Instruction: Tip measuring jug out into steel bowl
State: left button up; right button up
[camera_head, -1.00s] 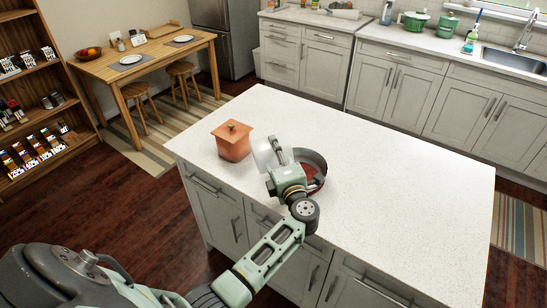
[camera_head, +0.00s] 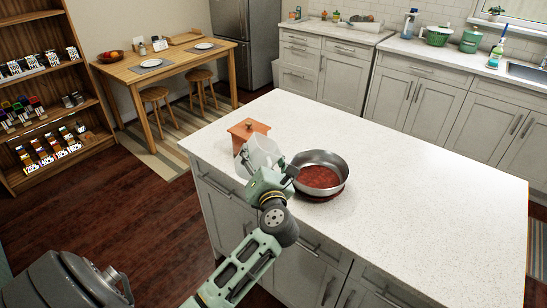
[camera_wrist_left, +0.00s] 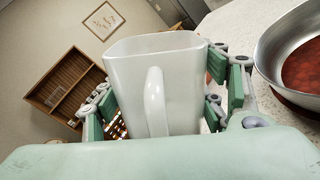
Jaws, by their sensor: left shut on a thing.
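The measuring jug (camera_head: 262,154) is a pale, see-through white vessel. My left gripper (camera_head: 270,172) is shut on it, with a finger on each side in the left wrist view (camera_wrist_left: 170,105). There the jug's handle faces the camera, its open rim is up, and its inside is hidden. The steel bowl (camera_head: 337,162) stands on the island to the right of the jug, apart from it. Its inside shows a reddish surface. The bowl is partly seen at the right edge of the left wrist view (camera_wrist_left: 272,50). My right gripper is not in view.
A terracotta lidded pot (camera_head: 248,131) stands just behind the jug, partly covered by it. The white island top (camera_head: 430,190) is clear to the right of the bowl. A reddish round patch (camera_head: 320,196) shows under the bowl.

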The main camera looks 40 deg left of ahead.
aim_at(238, 164)
pick_arm(q)
jog(key=s+a+n, duration=0.1)
jog(key=s+a, duration=0.1)
jog(key=s+a+r+n, duration=0.1)
jog(key=s+a, duration=0.1)
jog(key=shift+s, duration=0.25)
jog(key=r+n, duration=0.1)
jog(key=s+a+r+n, duration=0.1)
jog(key=shift+n+p, duration=0.3)
jog(key=shift+n, duration=0.1)
jog(key=shift+s+a+r+n, duration=0.2)
jog(key=shift+r+n, duration=0.15)
jog(key=shift+n, duration=0.2)
jog(key=shift+s+a+r+n, duration=0.2)
jog(key=shift+r+n, duration=0.15)
jog(key=shift+n, duration=0.2)
